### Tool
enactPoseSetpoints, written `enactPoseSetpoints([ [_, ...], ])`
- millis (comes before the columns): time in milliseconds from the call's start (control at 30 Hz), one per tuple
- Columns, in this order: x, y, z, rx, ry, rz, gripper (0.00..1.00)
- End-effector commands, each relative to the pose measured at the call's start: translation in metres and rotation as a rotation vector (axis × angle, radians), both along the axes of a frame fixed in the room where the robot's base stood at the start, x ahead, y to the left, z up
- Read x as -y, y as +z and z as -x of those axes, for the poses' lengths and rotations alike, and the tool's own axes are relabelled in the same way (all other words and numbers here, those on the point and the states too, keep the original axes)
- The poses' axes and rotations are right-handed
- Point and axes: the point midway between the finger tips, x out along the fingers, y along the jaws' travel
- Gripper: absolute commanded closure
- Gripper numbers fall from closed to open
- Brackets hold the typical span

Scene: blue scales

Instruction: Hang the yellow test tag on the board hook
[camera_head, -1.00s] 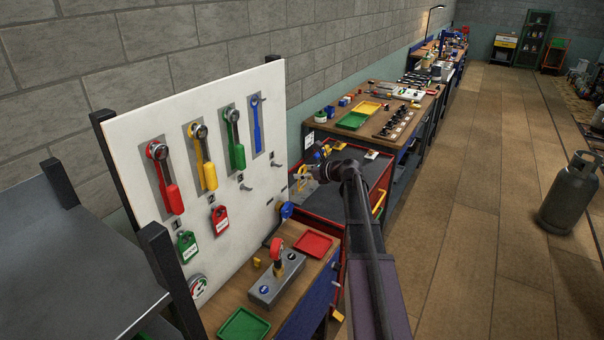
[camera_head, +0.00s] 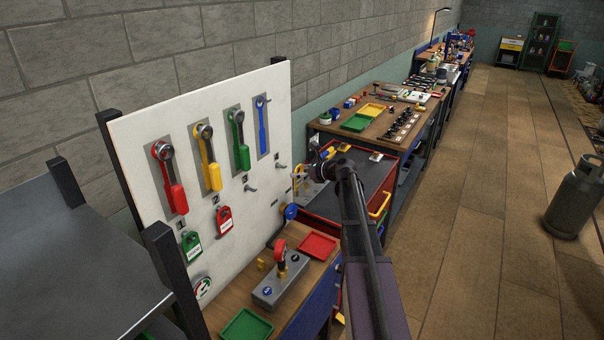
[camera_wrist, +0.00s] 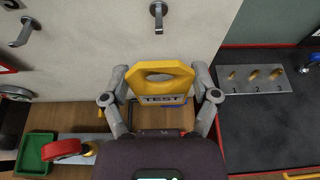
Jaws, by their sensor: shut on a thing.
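The yellow test tag (camera_wrist: 163,67), a looped handle above a plate reading TEST, is upright between the fingers of my gripper (camera_wrist: 162,78) in the wrist view. My gripper is shut on it. A bare grey hook (camera_wrist: 158,12) projects from the white board (camera_wrist: 90,70) beyond the tag and slightly left of its middle. Another hook (camera_wrist: 24,32) is at the far left. In the head view my gripper (camera_head: 308,172) is by the board's right edge, right of a hook (camera_head: 281,165); the tag is hard to make out there. I cannot tell the exact gap to the board.
Red (camera_head: 224,221) and green (camera_head: 190,247) padlock tags hang lower on the board. Below is a bench with a red tray (camera_head: 317,245), a green tray (camera_head: 246,326) and a grey block (camera_head: 279,281). A dark-topped red trolley (camera_head: 365,185) stands right of the board.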

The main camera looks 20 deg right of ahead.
Motion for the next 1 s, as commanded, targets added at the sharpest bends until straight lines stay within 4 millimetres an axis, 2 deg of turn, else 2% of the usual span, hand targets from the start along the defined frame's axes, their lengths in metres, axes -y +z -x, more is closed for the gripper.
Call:
enactPoseSetpoints([
  [1000,-0.025,-0.004,-0.035,-0.001,0.0,-0.001,0.67],
])
